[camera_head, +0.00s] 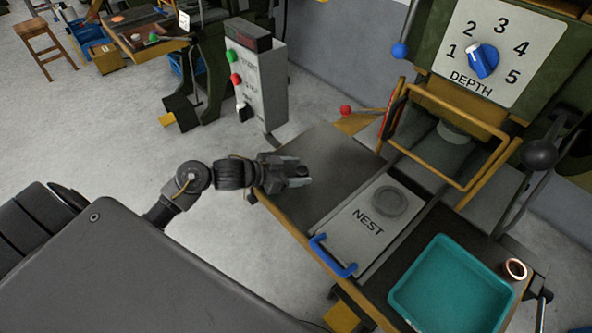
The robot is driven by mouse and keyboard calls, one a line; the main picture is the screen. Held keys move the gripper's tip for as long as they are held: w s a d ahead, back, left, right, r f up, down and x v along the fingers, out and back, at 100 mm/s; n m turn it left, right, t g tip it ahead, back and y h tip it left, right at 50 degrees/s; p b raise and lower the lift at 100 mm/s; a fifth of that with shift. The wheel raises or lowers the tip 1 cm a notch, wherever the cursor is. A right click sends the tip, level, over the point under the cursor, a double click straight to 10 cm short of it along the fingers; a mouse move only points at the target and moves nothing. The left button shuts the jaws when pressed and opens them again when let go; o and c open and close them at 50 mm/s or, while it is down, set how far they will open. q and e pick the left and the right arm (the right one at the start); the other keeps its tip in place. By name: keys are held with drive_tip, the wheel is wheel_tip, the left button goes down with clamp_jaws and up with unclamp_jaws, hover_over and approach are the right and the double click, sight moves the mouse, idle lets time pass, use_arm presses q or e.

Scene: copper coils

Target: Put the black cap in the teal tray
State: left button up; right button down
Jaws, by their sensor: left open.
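The teal tray (448,284) lies at the lower right of the bench and looks empty. I cannot make out a black cap in this view; the left gripper covers part of the bench and could hide a small thing. My left gripper (300,176) is over the left part of the dark bench top, left of the NEST plate and well apart from the tray. It is open, and I see nothing held in it. My right gripper is not in view.
The NEST plate (350,238) with a grey round disc (375,201) and a blue handle (332,258) lies between gripper and tray. A copper coil (515,268) sits beside the tray. A yellow guard frame (437,106) stands behind. A button box (253,86) is at the back left.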

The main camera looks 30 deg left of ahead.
use_arm(q)
drive_tip(key=v, duration=1.1)
drive_tip(key=shift+a+p, duration=0.1)
drive_tip(key=shift+p, duration=0.3)
drive_tip(key=shift+s+a+r, duration=0.25)
drive_tip(key=shift+s, duration=0.1)
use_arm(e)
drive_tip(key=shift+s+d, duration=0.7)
use_arm(q)
drive_tip(key=shift+a, duration=0.1)
